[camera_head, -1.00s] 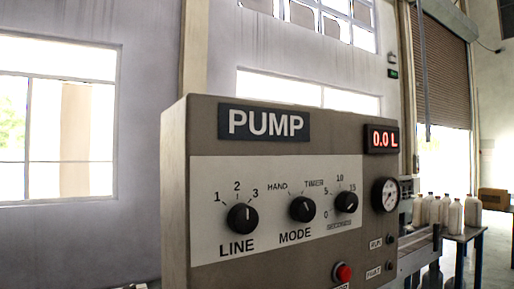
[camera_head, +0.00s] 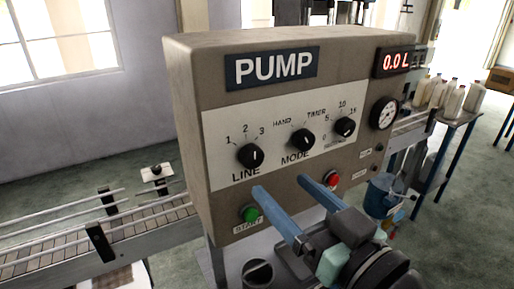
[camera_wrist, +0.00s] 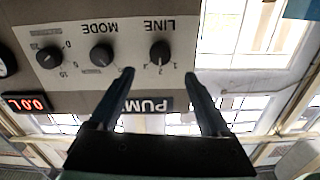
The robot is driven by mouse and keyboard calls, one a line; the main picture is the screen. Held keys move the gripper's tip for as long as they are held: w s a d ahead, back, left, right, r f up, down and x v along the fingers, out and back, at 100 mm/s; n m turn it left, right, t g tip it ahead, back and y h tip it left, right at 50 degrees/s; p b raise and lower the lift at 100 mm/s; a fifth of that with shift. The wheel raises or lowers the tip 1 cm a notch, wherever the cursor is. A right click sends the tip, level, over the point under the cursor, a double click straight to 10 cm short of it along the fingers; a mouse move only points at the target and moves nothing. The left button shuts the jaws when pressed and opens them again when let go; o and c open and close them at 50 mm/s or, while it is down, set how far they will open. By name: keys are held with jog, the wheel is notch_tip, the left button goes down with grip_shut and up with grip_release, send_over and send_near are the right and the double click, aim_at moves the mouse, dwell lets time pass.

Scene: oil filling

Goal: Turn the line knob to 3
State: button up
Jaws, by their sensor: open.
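The LINE knob (camera_head: 250,155) is a round black knob at the left of the pump panel, with 1, 2 and 3 marked in an arc above it. Its pale pointer mark is too small to read surely against the numbers. In the wrist view the panel is upside down, and the LINE knob (camera_wrist: 160,50) appears between and beyond the fingertips. My gripper (camera_head: 281,185) has two blue fingers, open and empty, low in front of the panel and below the knobs in the head view. It also shows in the wrist view (camera_wrist: 160,73). No finger visibly touches the LINE knob.
The MODE knob (camera_head: 303,140) and SECONDS knob (camera_head: 345,127) sit right of LINE. Below are a green START button (camera_head: 250,214) and a red button (camera_head: 332,179). A gauge (camera_head: 384,113) and a 0.0 L display (camera_head: 395,61) are at right. A conveyor (camera_head: 80,240) runs left.

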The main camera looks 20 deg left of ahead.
aim_at(255, 159)
jog(key=p+x, duration=0.3)
jog(key=x, duration=0.5)
jog(key=shift+r, duration=0.15)
jog(key=shift+w+a, duration=0.4)
jog(key=shift+a, duration=0.1)
grip_shut()
